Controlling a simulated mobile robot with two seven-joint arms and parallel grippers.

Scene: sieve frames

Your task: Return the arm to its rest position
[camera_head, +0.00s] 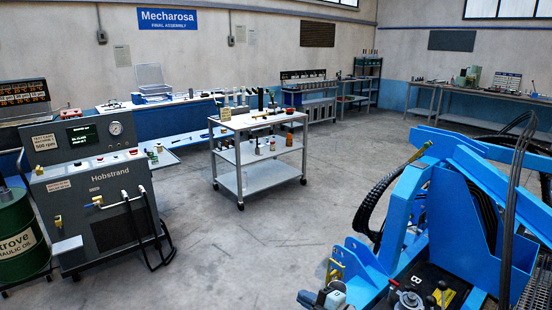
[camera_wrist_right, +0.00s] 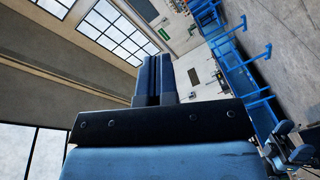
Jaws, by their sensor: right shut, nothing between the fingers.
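My right gripper (camera_wrist_right: 155,60) shows in the right wrist view, its two dark blue fingers pressed side by side beyond a black bar with bolts. Nothing is between the fingers. The view is tilted; behind the fingers are windows, the ceiling and a wall, and no object touches the fingers. I cannot make out either gripper in the head view. My left gripper is in neither view.
A large blue machine (camera_head: 460,215) with black hoses fills the right of the head view. A grey Hobstrand test unit (camera_head: 108,190) and green oil drum (camera_head: 20,240) stand left. A white trolley (camera_head: 262,180) with small items stands mid-room. Benches line the walls; the middle floor is clear.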

